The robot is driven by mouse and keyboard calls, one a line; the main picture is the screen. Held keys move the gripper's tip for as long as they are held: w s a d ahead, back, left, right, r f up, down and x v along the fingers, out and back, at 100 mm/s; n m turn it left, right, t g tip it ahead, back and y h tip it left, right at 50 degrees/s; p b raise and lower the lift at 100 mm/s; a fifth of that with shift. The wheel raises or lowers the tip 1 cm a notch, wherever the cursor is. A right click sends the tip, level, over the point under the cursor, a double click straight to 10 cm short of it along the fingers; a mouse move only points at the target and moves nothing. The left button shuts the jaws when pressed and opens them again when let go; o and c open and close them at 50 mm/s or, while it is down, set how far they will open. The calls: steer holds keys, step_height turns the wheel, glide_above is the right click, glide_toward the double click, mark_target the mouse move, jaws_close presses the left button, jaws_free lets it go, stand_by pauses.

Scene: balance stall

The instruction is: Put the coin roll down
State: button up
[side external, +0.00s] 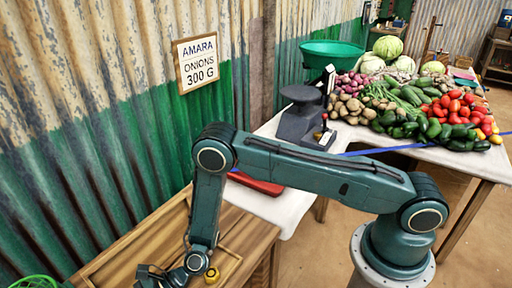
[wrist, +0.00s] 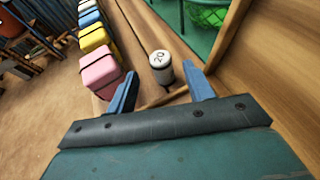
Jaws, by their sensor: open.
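A short white cylinder marked 20, which looks like the coin roll (wrist: 161,66), shows in the wrist view with its marked end facing the camera. It appears to stand on the wooden tabletop (wrist: 226,100). My gripper (wrist: 162,88) is open, its two blue fingers apart. The roll lies just beyond the fingertips, roughly between their lines, and no finger visibly grips it. In the side view my gripper (side external: 160,273) is low over the wooden table at the bottom edge. The roll cannot be made out there.
A row of coloured blocks, with a pink block (wrist: 100,72) nearest, lies left of the gripper in the wrist view. A green basket (wrist: 208,14) is beyond the wooden edge. In the side view, a scale (side external: 305,118) and vegetables (side external: 420,108) stand on the far table.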

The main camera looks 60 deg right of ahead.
steer(key=shift+x, duration=2.35)
steer(key=shift+w+r, duration=0.1)
jaws_close()
steer(key=shift+r, duration=0.15)
step_height(320, 180, up, 20)
